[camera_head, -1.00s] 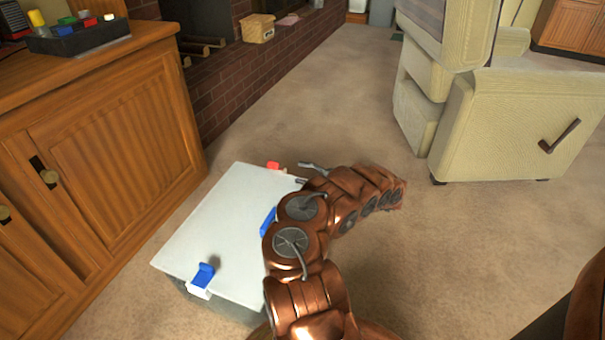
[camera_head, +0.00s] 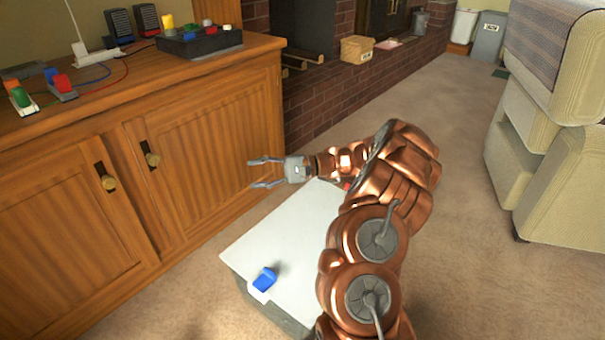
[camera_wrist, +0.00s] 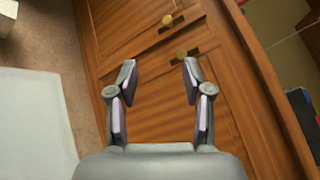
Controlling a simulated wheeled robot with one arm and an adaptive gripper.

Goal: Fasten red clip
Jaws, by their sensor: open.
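A box with a white lid (camera_head: 285,228) stands on the carpet by the cabinet. A blue clip (camera_head: 264,280) sticks up at its near edge. A small bit of red, probably the red clip (camera_head: 346,184), shows at the far end of the box. My arm hides most of it and the box's right side, so its state cannot be told. My gripper (camera_head: 254,174) is open and empty above the far left of the box, pointing at the cabinet doors. In the wrist view, its fingers (camera_wrist: 160,72) are apart before the cabinet, with part of the white lid at left.
The wooden cabinet (camera_head: 215,150) stands close left of the box, with a dark tray (camera_head: 200,42) of coloured blocks and several small devices on top. A brick hearth (camera_head: 330,102) lies behind. The cream armchair (camera_head: 545,185) is at right, with open carpet between.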

